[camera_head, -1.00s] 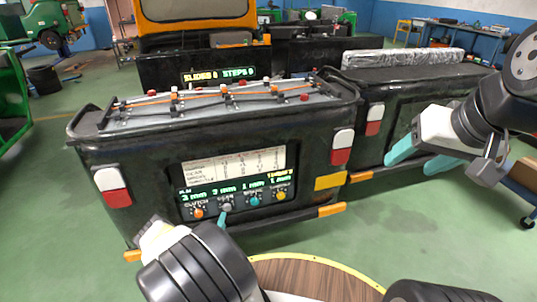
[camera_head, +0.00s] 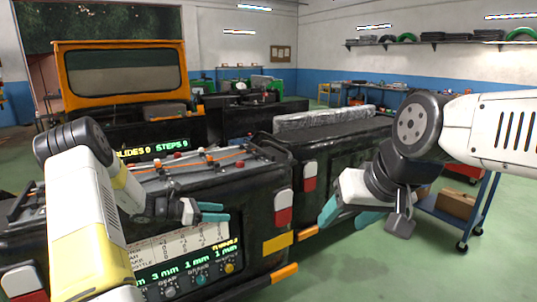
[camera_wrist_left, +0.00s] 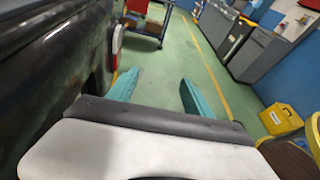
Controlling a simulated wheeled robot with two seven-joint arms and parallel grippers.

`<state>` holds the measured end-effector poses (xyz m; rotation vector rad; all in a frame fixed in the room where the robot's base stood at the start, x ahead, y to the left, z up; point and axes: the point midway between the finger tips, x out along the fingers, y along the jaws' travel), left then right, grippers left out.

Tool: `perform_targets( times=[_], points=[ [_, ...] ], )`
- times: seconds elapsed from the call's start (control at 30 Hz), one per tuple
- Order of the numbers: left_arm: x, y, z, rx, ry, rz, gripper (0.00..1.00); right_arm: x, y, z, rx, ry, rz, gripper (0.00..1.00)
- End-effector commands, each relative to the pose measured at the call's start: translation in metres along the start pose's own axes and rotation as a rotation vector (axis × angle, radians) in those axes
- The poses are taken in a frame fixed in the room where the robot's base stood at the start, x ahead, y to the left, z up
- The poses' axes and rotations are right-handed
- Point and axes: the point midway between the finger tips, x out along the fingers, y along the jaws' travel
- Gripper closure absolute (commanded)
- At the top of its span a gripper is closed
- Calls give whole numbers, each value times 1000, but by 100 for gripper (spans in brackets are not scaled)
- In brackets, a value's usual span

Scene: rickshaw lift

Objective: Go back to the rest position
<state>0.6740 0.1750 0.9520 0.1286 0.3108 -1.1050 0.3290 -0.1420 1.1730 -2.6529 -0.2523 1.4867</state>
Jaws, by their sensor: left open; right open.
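My left gripper (camera_head: 212,212) is open and empty, raised in front of the black rickshaw's rear body (camera_head: 262,205). Its two teal fingers also show apart in the left wrist view (camera_wrist_left: 158,93), with green floor between them. My right gripper (camera_head: 349,214) is open and empty, in front of the black unit at the right. The rickshaw's panel (camera_head: 190,245), with a printed table, green readouts and knobs, is partly hidden by my left arm. Orange rods with red and white knobs (camera_head: 238,163) lie on the top tray.
A blue trolley (camera_head: 462,222) with a cardboard box (camera_head: 456,203) stands at the right. An orange-framed cab (camera_head: 122,70) rises behind the rickshaw. A yellow container (camera_wrist_left: 281,119) stands at the right in the left wrist view. Green floor is open around the trolley.

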Motion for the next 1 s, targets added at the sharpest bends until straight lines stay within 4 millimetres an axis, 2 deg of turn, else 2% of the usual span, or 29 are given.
perform_targets(
  times=[0.03,0.1,0.27,0.4,0.53,0.7,0.9,1.0],
  points=[
    [-1,-19,25,107,53,-42,41,0,0,0,0,0,0,41],
    [-4,-45,50,246,123,-98,41,0,0,0,0,0,0,41],
    [-19,-105,94,567,273,-220,41,0,0,0,0,0,0,41],
    [-39,-156,123,850,394,-317,41,0,0,0,0,0,0,41],
    [-63,-201,143,1112,497,-399,41,0,0,0,0,0,0,41],
    [-99,-253,158,1451,625,-494,41,0,0,0,0,0,0,41],
    [-143,-302,162,1833,766,-585,41,0,0,0,0,0,0,41],
    [-161,-318,160,1988,826,-617,41,0,0,0,0,0,0,41]
  ],
)
